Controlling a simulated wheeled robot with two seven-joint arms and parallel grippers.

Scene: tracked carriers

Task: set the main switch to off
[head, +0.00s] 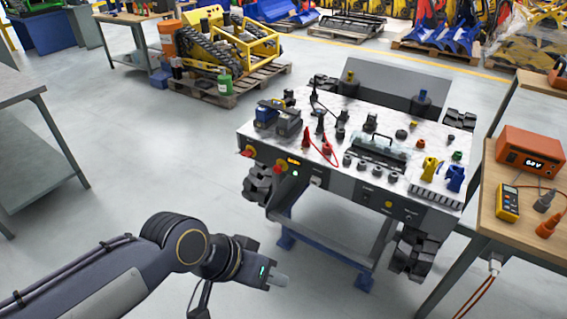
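The carrier's test bench (345,188) stands right of centre, with controls along its dark front panel. A red and yellow rotary switch (281,166) sits near the left end of that panel. A second red knob (247,152) sits at its left corner. I cannot tell for certain which is the main switch, and the switch position is too small to read. My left gripper (277,281) is low in front of the bench, apart from the panel and touching nothing. Its fingers are seen from an angle that hides any gap. My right gripper is not in view.
A wooden table with an orange power supply (530,150) and a yellow multimeter (508,203) stands at the right. A grey bench (30,150) is at the left. Black tracks (262,184) stick out at the carrier's corners. The floor between is clear.

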